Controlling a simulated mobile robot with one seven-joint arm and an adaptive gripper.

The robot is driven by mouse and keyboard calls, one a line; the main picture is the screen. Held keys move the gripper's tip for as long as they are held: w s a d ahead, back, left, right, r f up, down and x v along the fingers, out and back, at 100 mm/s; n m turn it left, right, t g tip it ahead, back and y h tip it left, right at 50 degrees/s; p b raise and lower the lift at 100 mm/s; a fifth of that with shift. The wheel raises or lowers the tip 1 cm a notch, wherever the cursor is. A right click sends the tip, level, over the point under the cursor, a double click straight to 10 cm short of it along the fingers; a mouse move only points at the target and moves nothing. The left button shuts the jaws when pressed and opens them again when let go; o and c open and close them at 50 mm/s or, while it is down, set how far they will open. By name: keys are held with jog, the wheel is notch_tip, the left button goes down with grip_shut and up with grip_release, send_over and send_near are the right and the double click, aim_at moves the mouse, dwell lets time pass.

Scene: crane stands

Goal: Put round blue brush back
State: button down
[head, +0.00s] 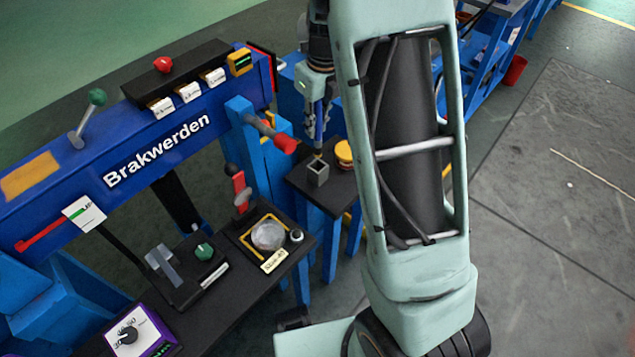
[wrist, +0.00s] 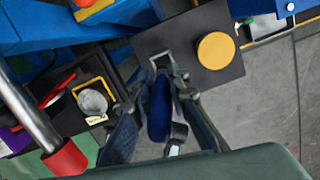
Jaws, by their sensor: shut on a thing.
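My gripper (head: 316,138) points down over the small black stand at the head view's centre. In the wrist view my gripper (wrist: 166,112) is shut on the round blue brush (wrist: 160,108), whose rounded blue end faces the camera. The far end of the brush is hard to make out. A small grey square holder (head: 318,174) stands on the black stand top, just below the gripper in the head view. It also shows in the wrist view (wrist: 161,61), just past the brush. I cannot tell whether the brush tip is inside the holder or above it.
A yellow round-topped container (head: 344,152) stands right of the holder. The blue "Brakwerden" console (head: 155,150) lies left, with red-ended levers (head: 284,144) close to my gripper. A black panel with a round clear dish (head: 269,235) is nearer. Open grey floor (head: 560,230) lies right.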

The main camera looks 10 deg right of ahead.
aim_at(316, 153)
notch_tip(316, 153, down, 10)
jog(key=shift+b, duration=1.25)
jog(key=shift+f, duration=0.1)
jog(key=c, duration=1.8)
grip_release()
jog(key=shift+f, duration=0.1)
jog(key=shift+c, duration=0.2)
jog(key=r+p, duration=0.1)
jog(key=r, duration=0.3)
jog(key=s+r+p, duration=0.1)
jog(key=r, duration=0.7)
jog(key=shift+s+d+r+p, duration=0.15)
jog(key=shift+d+p, duration=0.2)
jog(key=shift+p, duration=0.05)
